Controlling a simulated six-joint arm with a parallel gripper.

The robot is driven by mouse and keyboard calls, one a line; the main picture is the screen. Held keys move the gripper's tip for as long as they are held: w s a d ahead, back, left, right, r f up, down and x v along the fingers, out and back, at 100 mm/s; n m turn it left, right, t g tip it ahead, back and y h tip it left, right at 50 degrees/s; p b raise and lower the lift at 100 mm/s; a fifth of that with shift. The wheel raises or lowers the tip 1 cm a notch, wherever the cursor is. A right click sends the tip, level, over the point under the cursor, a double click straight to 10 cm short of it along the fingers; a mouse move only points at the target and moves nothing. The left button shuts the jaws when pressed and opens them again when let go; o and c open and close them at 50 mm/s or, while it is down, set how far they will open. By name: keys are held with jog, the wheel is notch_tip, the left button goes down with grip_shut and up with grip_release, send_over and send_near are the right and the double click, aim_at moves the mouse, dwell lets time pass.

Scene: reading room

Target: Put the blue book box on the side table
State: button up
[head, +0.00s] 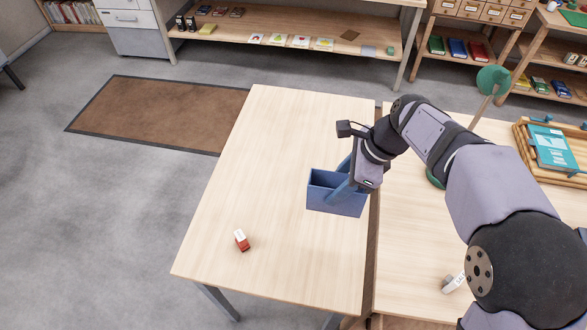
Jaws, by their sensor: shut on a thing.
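The blue book box (320,199) is an open-topped box at the right edge of the pale wooden side table (255,150). My gripper (338,190) reaches down into the box from the upper right and is shut on it. The exact grip on the wall is partly hidden by my own fingers and wrist. The box looks upright. I cannot tell whether its base touches the tabletop or hangs just above it.
A small red and white object (241,240) lies on the side table at front left. A narrow gap separates this table from the right-hand table (405,245), which holds a wooden tray (521,143) with a teal book (553,148). The side table's left and back are clear.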

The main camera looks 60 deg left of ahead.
jog(key=shift+w+f+p, duration=0.1)
jog(key=shift+f+p, duration=1.1)
jog(key=shift+f, duration=4.95)
jog(key=shift+f, duration=0.2)
jog(key=o, duration=1.1)
jog(key=shift+r, duration=0.1)
jog(key=shift+r, duration=0.2)
jog(key=b+v, duration=0.3)
jog(key=v, duration=0.8)
jog(key=shift+w+d+r, duration=0.1)
jog(key=shift+d+r, duration=0.05)
jog(key=shift+r, duration=0.2)
